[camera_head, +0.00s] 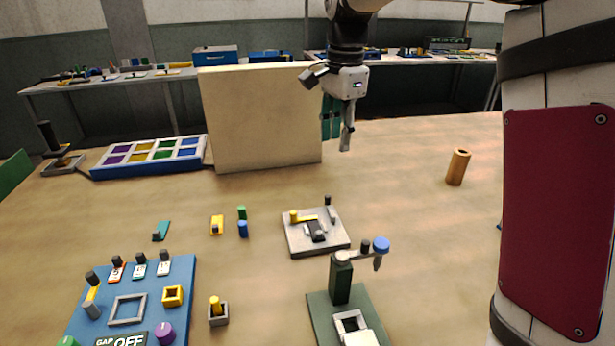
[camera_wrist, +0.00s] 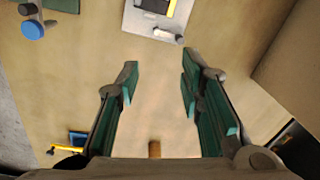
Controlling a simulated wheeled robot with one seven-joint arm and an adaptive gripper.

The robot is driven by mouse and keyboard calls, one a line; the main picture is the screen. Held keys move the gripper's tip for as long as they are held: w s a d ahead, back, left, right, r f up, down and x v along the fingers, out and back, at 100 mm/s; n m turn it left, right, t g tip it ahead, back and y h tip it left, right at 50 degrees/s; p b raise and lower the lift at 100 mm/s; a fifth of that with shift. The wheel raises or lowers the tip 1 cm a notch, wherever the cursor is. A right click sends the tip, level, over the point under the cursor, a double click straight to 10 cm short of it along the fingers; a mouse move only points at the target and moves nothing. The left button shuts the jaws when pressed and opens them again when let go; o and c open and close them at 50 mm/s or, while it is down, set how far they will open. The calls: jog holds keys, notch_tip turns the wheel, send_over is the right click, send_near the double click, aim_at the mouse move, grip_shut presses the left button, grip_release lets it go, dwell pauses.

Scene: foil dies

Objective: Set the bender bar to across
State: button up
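A pale square plate (camera_head: 297,244) sits mid-table, carrying a dark block (camera_head: 316,231), a yellow angled bar with an upright yellow knob (camera_head: 294,216) and a dark post (camera_head: 328,201). I take this to be the bender; which way its bar counts as set I cannot tell. The plate (camera_wrist: 135,22) is cut off at the top of the wrist view, with part of the yellow bar (camera_wrist: 172,6) showing. My gripper (camera_head: 338,135) is above the table, behind the plate in the head view and apart from it. Its green-padded fingers (camera_wrist: 160,76) are spread, with nothing between them.
A green-based press with a blue knob (camera_head: 381,244) stands in front of the plate. A blue control board (camera_head: 182,280) is front left, small pegs (camera_head: 243,228) left of the plate. A beige panel (camera_head: 262,115) stands behind. A brown cylinder (camera_head: 457,168) is at right, with bare table around it.

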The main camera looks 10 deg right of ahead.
aim_at(328, 196)
jog(key=w+f+m+b, duration=0.1)
jog(key=w+f+m, duration=0.2)
jog(key=w+f, duration=0.3)
jog(key=shift+g, duration=0.4)
jog(key=f, duration=1.3)
jog(key=shift+d+f+b, duration=0.15)
jog(key=shift+d+b, duration=0.15)
jog(key=shift+b, duration=0.1)
grip_shut()
